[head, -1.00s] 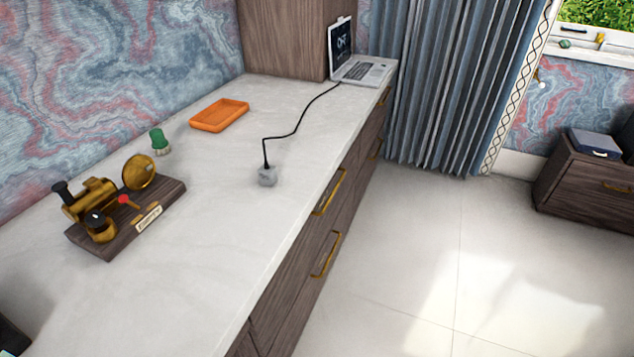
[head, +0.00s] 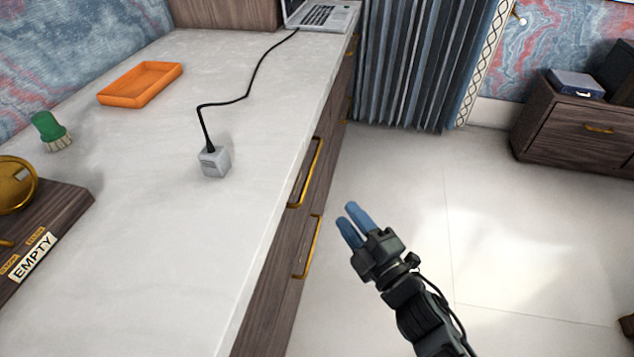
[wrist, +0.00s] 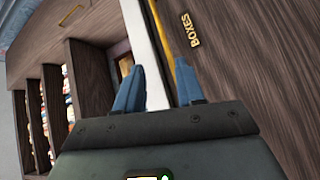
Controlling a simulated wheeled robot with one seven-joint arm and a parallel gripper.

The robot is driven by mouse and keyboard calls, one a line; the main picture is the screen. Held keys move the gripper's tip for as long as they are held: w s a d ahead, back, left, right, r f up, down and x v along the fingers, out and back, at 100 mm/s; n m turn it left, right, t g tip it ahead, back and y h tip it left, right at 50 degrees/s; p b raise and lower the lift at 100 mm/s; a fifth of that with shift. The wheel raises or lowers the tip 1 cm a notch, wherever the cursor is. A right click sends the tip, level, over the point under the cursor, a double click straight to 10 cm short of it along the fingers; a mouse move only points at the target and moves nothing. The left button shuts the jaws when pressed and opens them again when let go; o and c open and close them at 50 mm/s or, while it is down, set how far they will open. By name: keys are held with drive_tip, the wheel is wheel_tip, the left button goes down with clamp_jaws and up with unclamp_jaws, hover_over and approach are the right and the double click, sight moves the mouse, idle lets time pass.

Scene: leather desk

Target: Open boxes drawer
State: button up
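A dark wood front with gold lettering reading BOXES (wrist: 190,30) fills the right of the wrist view, turned on its side. A gold strip runs along its left edge; I cannot tell whether it is a handle. My gripper (wrist: 160,65) has two blue fingers apart with nothing gripped between them. In the head view my gripper (head: 350,213) is over the floor, right of the desk's drawer fronts and apart from their gold handles (head: 307,172) and (head: 308,247). The BOXES lettering does not show in the head view.
The pale desktop (head: 150,230) holds an orange tray (head: 140,84), a green brush (head: 50,130), a grey block with a cable (head: 214,160) and a laptop (head: 322,14). A low cabinet (head: 570,130) stands back right. The floor between is clear.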

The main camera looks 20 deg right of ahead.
drive_tip(key=w+a+n+b, duration=0.1)
drive_tip(key=w+n, duration=0.1)
drive_tip(key=w, duration=1.2)
drive_tip(key=shift+w+r+b, duration=0.3)
drive_tip(key=shift+w+r, duration=0.05)
drive_tip(key=shift+w, duration=0.05)
drive_tip(key=shift+a, duration=0.1)
clamp_jaws()
